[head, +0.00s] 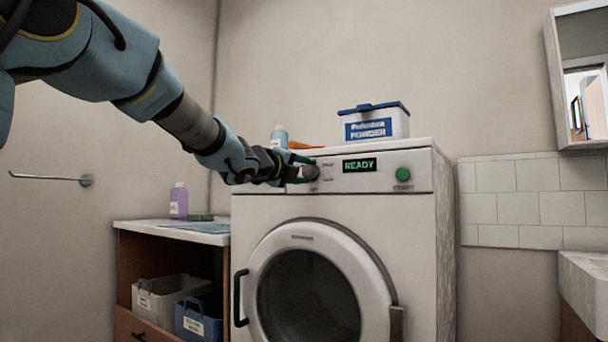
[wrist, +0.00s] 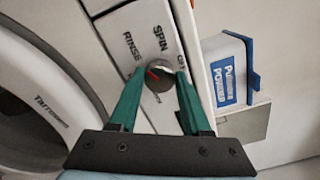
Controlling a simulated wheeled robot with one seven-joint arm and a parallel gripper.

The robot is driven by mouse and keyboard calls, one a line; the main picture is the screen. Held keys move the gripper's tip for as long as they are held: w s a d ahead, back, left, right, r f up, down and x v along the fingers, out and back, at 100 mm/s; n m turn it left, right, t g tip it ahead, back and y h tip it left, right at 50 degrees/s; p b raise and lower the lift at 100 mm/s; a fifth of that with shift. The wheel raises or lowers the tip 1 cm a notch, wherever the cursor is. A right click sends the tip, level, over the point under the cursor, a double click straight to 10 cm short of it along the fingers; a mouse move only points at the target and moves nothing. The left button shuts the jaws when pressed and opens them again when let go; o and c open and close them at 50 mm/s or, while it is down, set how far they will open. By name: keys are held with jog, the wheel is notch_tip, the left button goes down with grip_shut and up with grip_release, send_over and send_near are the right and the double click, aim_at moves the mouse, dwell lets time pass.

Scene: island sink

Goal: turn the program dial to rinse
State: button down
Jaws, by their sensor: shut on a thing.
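The program dial (wrist: 161,71) is a round grey knob with a red pointer mark on the washing machine's front panel. In the wrist view the red mark points to the upper left, roughly toward the RINSE label (wrist: 132,48). The SPIN label (wrist: 160,38) is above the dial. My gripper (wrist: 160,80) has its green fingers on either side of the dial and is shut on it. In the head view my gripper (head: 302,166) is at the panel's left part and partly hides the dial. The display (head: 359,165) reads READY.
A green start button (head: 403,174) is right of the display. The round door (head: 312,232) is below the panel. A powder box (head: 375,123) and a bottle stand on top of the machine. A shelf unit with baskets is at left.

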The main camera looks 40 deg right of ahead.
jog(key=shift+c, duration=1.8)
grip_release()
jog(key=v, duration=1.1)
